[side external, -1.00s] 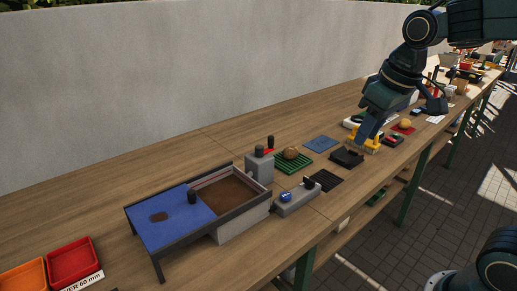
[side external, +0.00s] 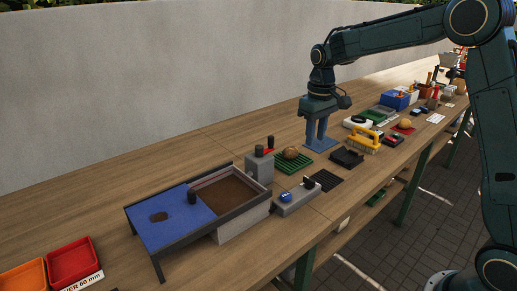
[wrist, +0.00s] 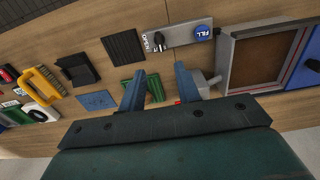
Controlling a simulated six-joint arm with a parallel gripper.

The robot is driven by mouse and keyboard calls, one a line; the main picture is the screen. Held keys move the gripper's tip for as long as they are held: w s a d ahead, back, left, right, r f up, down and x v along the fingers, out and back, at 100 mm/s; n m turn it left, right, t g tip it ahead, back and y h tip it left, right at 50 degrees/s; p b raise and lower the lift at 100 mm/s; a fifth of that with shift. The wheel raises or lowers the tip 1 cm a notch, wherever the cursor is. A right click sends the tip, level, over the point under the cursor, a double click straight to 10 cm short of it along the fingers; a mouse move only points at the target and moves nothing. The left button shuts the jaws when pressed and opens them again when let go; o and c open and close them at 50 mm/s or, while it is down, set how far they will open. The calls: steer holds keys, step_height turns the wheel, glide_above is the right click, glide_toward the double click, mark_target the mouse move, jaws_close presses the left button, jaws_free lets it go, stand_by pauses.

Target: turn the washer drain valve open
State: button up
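The washer is a basin of brown water (side external: 232,192) with a dark frame and a blue sloped board beside it; the basin also shows in the wrist view (wrist: 262,62). In front of it stands a grey control panel (side external: 298,203) with a blue FILL button (wrist: 202,33) and a black knob (wrist: 158,40) beside small lettering, partly legible as OPEN. The knob also shows in the side view (side external: 309,183). My gripper (side external: 318,147) points down, behind and right of the panel, near the blue mat. In the wrist view its fingers (wrist: 160,75) are apart, and neither touches the knob.
A grey block with black and red tops (side external: 260,170) stands beside the basin. A black grate (side external: 326,180), black tray (side external: 347,158) and yellow-handled brush (side external: 363,139) lie to the right. The table along the wall is bare.

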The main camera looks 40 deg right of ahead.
mark_target(310, 179)
steer(key=shift+w+d+f, duration=0.1)
steer(key=shift+w+f, duration=0.1)
steer(key=shift+f, duration=0.1)
steer(key=shift+f, duration=0.15)
step_height(310, 179, down, 14)
steer(key=shift+r, duration=0.25)
stand_by(0.4)
jaws_close()
